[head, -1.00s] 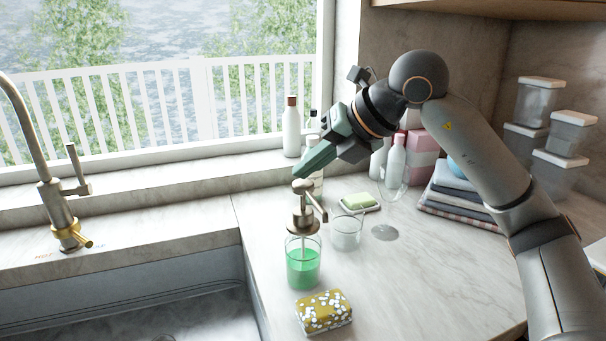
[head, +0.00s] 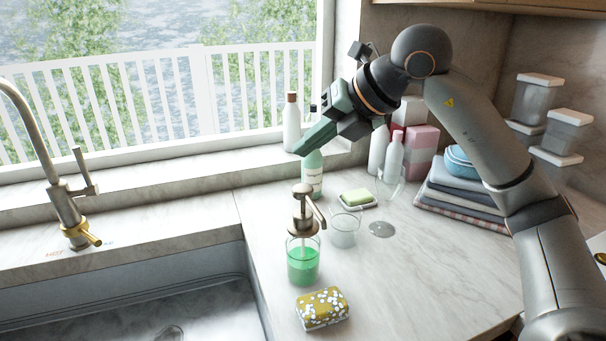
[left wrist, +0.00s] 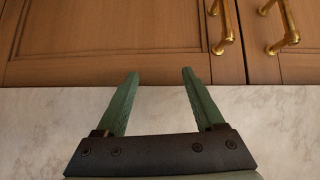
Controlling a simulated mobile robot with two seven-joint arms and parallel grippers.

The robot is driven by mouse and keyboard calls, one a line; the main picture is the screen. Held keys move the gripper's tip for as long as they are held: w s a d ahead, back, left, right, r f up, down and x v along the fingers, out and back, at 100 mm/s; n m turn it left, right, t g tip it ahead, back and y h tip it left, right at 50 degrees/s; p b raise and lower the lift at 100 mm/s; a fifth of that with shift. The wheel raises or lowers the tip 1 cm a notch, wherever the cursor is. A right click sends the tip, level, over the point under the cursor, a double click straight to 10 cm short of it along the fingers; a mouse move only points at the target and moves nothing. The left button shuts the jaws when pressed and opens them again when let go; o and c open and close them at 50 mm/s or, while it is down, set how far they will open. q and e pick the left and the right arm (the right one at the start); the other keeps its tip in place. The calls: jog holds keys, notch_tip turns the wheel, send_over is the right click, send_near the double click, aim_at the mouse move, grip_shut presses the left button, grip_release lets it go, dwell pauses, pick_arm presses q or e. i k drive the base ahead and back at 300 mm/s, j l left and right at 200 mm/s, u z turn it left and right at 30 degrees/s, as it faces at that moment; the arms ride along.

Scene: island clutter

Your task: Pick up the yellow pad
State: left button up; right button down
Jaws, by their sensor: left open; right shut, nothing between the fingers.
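The yellow pad (head: 322,309) is a mustard-yellow block with white spots. It lies on the counter near the sink's right edge, in front of the soap dispenser, in the head view. My right gripper (head: 301,149) is shut and empty, raised above the back of the counter near the window sill, well behind the pad. My left gripper (left wrist: 160,78) is open and empty in the left wrist view, with cabinet doors beyond its fingers. It is not in the head view.
A green soap dispenser (head: 303,262) stands just behind the pad, with a glass (head: 345,231) and a soap dish (head: 358,204) further back. Bottles (head: 313,180) and folded towels (head: 463,193) stand at the back. The sink (head: 130,300) is left; counter right of the pad is clear.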

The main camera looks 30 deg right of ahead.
aim_at(323, 308)
jog(key=k, duration=1)
